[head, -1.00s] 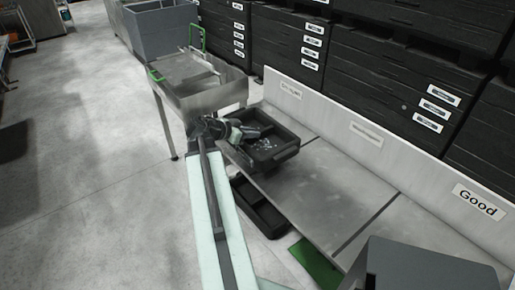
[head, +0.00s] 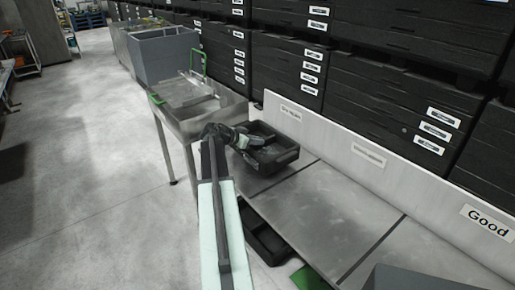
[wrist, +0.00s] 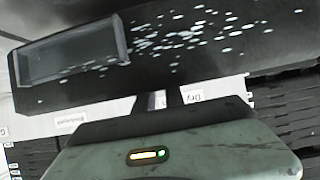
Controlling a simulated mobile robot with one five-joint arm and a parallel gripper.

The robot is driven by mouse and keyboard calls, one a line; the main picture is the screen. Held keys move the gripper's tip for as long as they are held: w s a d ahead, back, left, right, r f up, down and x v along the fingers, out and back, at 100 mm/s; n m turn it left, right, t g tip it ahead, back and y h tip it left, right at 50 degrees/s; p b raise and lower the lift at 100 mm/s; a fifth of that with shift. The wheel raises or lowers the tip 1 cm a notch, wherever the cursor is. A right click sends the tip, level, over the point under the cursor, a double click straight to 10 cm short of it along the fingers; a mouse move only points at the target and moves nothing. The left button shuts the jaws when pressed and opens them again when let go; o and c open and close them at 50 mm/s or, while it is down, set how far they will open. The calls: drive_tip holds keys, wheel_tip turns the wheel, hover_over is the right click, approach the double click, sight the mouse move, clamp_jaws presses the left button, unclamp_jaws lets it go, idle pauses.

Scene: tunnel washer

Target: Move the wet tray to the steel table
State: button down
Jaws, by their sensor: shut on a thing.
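The wet tray (head: 273,154) is black and shallow, with light drops on its inside floor in the wrist view (wrist: 190,45). My gripper (head: 243,140) is shut on the tray's near left wall. The tray is over the far left end of the steel table (head: 335,205), close to the upright back board; I cannot tell whether it touches the top. The steel table is a long grey bench with seams across it. The fingertips are mostly hidden behind the gripper body in the wrist view.
A steel sink (head: 195,105) with green handles stands left of the tray. The back board (head: 365,150) carries labels, one reading "Good" (head: 487,221). Another black tray (head: 265,240) is below the bench. Black stacked crates (head: 385,80) stand behind. The bench middle is clear.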

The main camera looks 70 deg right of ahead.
sight(257, 147)
drive_tip(key=shift+w+d, duration=0.1)
drive_tip(key=shift+d, duration=0.25)
wheel_tip(257, 147, down, 4)
drive_tip(key=b, duration=0.4)
drive_tip(key=shift+r, duration=0.2)
drive_tip(key=shift+f, duration=0.2)
drive_tip(key=c, duration=1.4)
unclamp_jaws()
drive_tip(key=shift+r, duration=0.1)
